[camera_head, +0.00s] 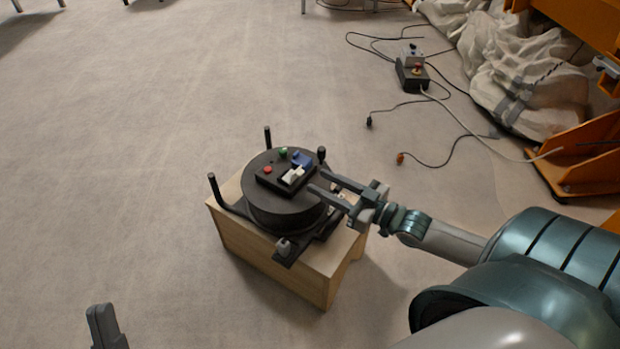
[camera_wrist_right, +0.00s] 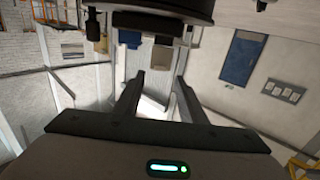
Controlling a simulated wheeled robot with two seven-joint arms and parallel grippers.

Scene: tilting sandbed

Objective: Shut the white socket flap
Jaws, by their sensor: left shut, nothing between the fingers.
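The white socket flap (camera_head: 293,175) is on the black panel on top of a round black device (camera_head: 285,210). It sits beside a blue flap (camera_head: 303,159); its exact angle is hard to tell. My left gripper (camera_head: 104,322) is shut and empty at the lower left, away from the device.
The device stands on a wooden box (camera_head: 265,268). Black posts (camera_head: 216,190) rise around it. A red button (camera_head: 267,170) and a green button (camera_head: 283,153) are on the panel. Cables and a control box (camera_head: 412,75) lie behind on the carpet. The floor at left is clear.

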